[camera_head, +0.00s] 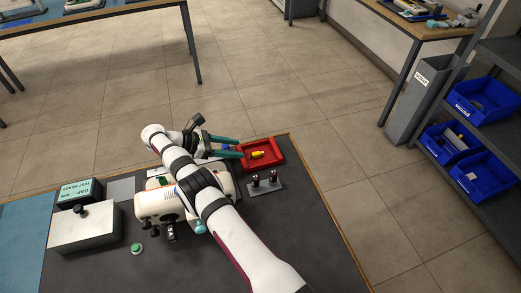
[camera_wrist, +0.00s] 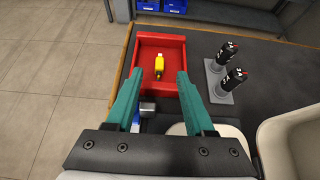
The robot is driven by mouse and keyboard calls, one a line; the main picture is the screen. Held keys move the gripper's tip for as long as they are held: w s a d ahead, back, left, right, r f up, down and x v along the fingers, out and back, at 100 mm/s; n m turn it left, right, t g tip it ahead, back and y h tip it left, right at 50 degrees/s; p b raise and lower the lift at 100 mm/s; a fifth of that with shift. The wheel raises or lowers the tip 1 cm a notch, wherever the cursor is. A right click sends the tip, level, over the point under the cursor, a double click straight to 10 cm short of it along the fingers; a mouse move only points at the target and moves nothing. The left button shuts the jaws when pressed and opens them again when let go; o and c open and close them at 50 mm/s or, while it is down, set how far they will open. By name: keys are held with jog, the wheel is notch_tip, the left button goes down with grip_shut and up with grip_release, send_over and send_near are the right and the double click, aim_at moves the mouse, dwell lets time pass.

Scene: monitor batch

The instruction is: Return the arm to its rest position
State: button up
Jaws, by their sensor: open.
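My gripper (camera_head: 226,147) reaches over the far edge of the dark bench, beside a red tray. In the wrist view my gripper (camera_wrist: 169,88) shows two teal fingers spread wide, with nothing between them. The red tray (camera_head: 276,149) lies just beyond the fingertips, and it also shows in the wrist view (camera_wrist: 144,43). A small yellow piece (camera_head: 257,155) lies in the tray, apart from the fingers; in the wrist view the yellow piece (camera_wrist: 159,67) is ahead of the fingertips. My arm crosses above a cream device (camera_head: 152,203) and hides part of it.
A holder with two black cylinders (camera_head: 264,183) stands beside the tray. A white box (camera_head: 84,232), a labelled display (camera_head: 78,193) and a green button (camera_head: 136,248) sit at left. A grey bin (camera_head: 415,105) and a shelf with blue bins (camera_head: 480,102) stand at right. The bench's front right is clear.

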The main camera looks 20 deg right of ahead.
jog(key=shift+a+r, duration=0.25)
jog(key=shift+a, duration=0.1)
jog(key=s+d+r+m+g+y, duration=0.1)
jog(key=s+d+r+m+y, duration=0.15)
jog(key=s+r+m, duration=0.4)
jog(key=s+d+r+m+g+y, duration=0.1)
jog(key=s+r+m+y, duration=0.3)
jog(key=s+r, duration=0.5)
jog(key=s+a+m+t+y, duration=0.1)
jog(key=s+a+m+y, duration=0.2)
jog(key=s, duration=0.9)
jog(key=s+a+r+m+y, duration=0.1)
jog(key=s+a+m+y, duration=0.2)
jog(key=s+m, duration=0.7)
jog(key=s+y, duration=0.1)
jog(key=s, duration=0.2)
jog(key=shift+t, duration=0.4)
